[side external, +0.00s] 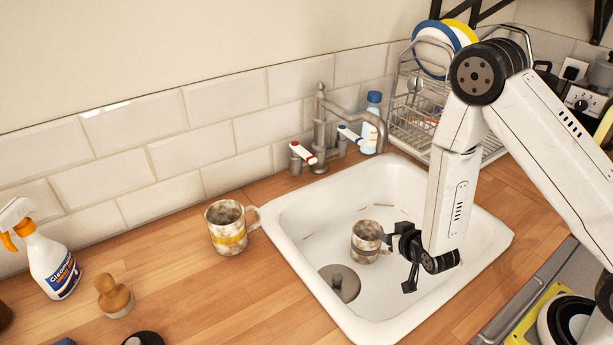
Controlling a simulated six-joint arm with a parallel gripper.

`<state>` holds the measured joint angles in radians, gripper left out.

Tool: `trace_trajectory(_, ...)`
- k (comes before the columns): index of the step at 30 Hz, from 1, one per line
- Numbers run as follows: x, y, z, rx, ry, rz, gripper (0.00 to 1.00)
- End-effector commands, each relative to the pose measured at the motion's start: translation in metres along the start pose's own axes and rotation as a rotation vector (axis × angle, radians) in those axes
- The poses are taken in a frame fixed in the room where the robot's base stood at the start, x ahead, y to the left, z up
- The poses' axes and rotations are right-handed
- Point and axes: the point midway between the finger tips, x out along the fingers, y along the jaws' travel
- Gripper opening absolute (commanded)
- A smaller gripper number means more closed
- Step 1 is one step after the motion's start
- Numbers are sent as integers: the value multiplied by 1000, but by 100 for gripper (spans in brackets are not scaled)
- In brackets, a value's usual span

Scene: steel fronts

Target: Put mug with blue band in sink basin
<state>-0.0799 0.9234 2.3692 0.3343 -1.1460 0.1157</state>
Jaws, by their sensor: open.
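A mottled brown-and-white mug (366,240) stands upright inside the white sink basin (300,232), near its middle. Its band looks dull and greyish, and I cannot clearly tell that it is blue. My gripper (398,262) is over the basin just right of this mug, with its fingers apart. One finger overlaps the mug's right edge in the picture, and I cannot tell whether they touch. A second mottled mug (228,228) with a yellow band stands on the wooden counter left of the sink, its handle toward the basin.
A tap (320,130) with red and blue handles stands behind the basin, next to a blue-capped bottle (372,115). A dish rack (415,112) with plates is at the back right. A spray bottle (50,262) and a wooden-handled brush (113,295) are at left. A round drain piece (340,283) lies in the basin.

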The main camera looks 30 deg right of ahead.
Motion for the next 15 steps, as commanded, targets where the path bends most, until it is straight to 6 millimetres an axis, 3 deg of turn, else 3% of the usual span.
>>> trace_trajectory(8,-21,-15,-27,-18,-194,-63,53)
trace_trajectory(15,-53,-21,-43,-71,-366,-113,53)
